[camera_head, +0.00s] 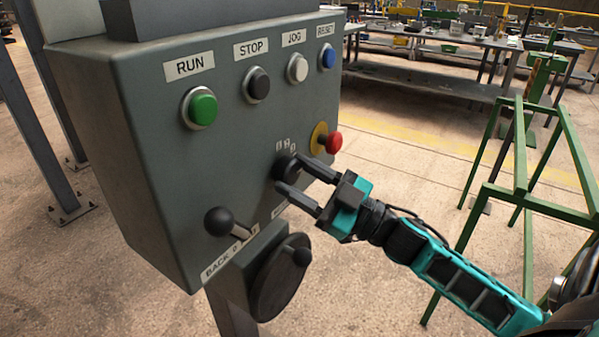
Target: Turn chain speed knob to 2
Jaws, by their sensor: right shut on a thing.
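The grey control box (150,150) fills the left half of the view. A dark round knob (284,166) sits low on its front face, below a small arc of pale marks (286,146) too small to read. My right gripper (291,174) reaches in from the lower right with its two dark fingers on either side of this knob, shut on it. The fingers partly hide the knob, and its pointer setting cannot be told. The label under it is mostly hidden. My left gripper is not in view.
Green RUN (200,107), black STOP (257,85), white JOG (297,68) and blue RESET (328,57) buttons line the top. A red mushroom button (330,142) is close to the fingers. A green frame (520,170) stands right.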

